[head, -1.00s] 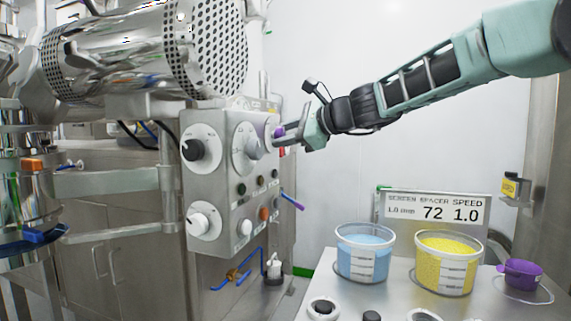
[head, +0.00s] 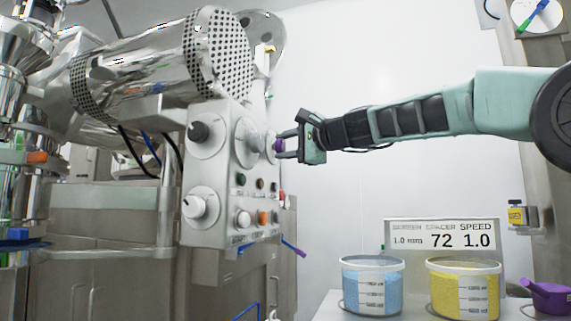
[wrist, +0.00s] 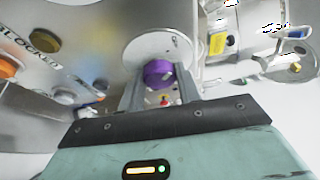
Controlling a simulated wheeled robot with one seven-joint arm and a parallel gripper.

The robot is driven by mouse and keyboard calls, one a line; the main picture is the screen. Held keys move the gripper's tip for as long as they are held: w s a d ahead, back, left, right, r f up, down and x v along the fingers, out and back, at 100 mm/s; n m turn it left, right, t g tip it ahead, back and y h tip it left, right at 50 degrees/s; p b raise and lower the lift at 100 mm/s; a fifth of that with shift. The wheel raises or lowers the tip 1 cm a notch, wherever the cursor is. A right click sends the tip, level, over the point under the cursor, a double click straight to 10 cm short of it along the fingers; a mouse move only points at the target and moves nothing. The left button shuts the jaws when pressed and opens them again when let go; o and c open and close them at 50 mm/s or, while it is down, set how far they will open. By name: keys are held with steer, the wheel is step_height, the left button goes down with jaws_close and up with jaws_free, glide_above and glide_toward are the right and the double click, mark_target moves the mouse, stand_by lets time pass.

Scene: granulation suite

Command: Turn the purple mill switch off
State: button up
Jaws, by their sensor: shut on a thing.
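The purple mill switch (head: 279,145) is a small knob on the right side of the grey control panel (head: 228,222). In the wrist view the purple switch (wrist: 158,73) sits in front of a round pale plate (wrist: 160,48), between my two fingers. My gripper (head: 284,146) reaches in from the right and is shut on the switch. It also shows in the wrist view (wrist: 160,92), with one finger on each side of the knob. The fingers partly hide the knob, and its pointer position cannot be read.
A perforated steel drum (head: 217,52) is above. A blue tub (head: 373,285), a yellow tub (head: 463,288) and a purple scoop (head: 550,296) stand at the lower right.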

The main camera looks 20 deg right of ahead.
steer(key=shift+f+n+b, duration=0.1)
steer(key=shift+n+b, duration=0.3)
steer(key=shift+b, duration=0.05)
steer(key=o, duration=1)
steer(key=b+v, duration=0.2)
steer(key=v, duration=1.5)
steer(key=shift+s+f, duration=0.15)
steer(key=shift+s, duration=0.05)
steer(key=shift+d, duration=0.1)
